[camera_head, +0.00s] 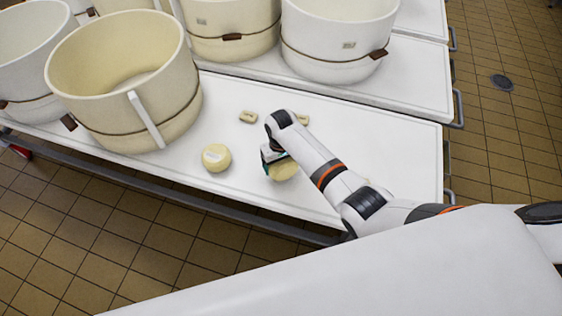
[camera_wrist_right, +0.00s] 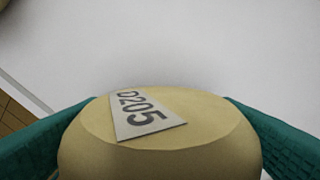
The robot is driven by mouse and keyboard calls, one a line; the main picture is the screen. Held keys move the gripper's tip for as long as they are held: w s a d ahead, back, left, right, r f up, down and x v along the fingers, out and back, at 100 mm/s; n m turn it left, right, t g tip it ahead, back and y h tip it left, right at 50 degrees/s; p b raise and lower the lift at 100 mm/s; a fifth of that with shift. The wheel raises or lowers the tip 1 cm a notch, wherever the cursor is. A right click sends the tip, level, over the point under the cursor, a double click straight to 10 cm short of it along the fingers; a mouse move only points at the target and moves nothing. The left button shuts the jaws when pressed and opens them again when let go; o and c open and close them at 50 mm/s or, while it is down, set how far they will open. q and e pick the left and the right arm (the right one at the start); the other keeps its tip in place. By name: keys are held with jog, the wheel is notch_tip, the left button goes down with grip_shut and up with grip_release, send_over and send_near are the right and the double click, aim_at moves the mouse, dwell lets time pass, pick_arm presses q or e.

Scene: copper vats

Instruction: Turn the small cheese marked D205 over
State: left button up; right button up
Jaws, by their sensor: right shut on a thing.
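The small cheese marked D205 (camera_head: 284,171) is pale yellow and round, near the front edge of the white table. In the right wrist view the cheese (camera_wrist_right: 165,158) fills the lower middle, and its paper label D205 (camera_wrist_right: 143,113) lies on the flat face in view. My right gripper (camera_head: 272,158) is shut on the cheese, with one teal finger on each side. I cannot tell whether the cheese is clear of the table. The gripper partly covers it in the head view. My left gripper is not in view.
Another small labelled cheese (camera_head: 216,159) sits to the left on the table (camera_head: 245,90). Two small yellowish pieces lie behind, one of them here (camera_head: 248,117). A large cream tub (camera_head: 125,85) stands at left, and more tubs stand behind. The table's right part is clear.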

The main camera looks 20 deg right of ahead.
jog(key=shift+f+b, duration=0.35)
jog(key=shift+f, duration=0.15)
dwell(0.4)
jog(key=o, duration=1.1)
jog(key=shift+o, duration=0.2)
notch_tip(320, 180, up, 12)
jog(key=shift+p, duration=1.2)
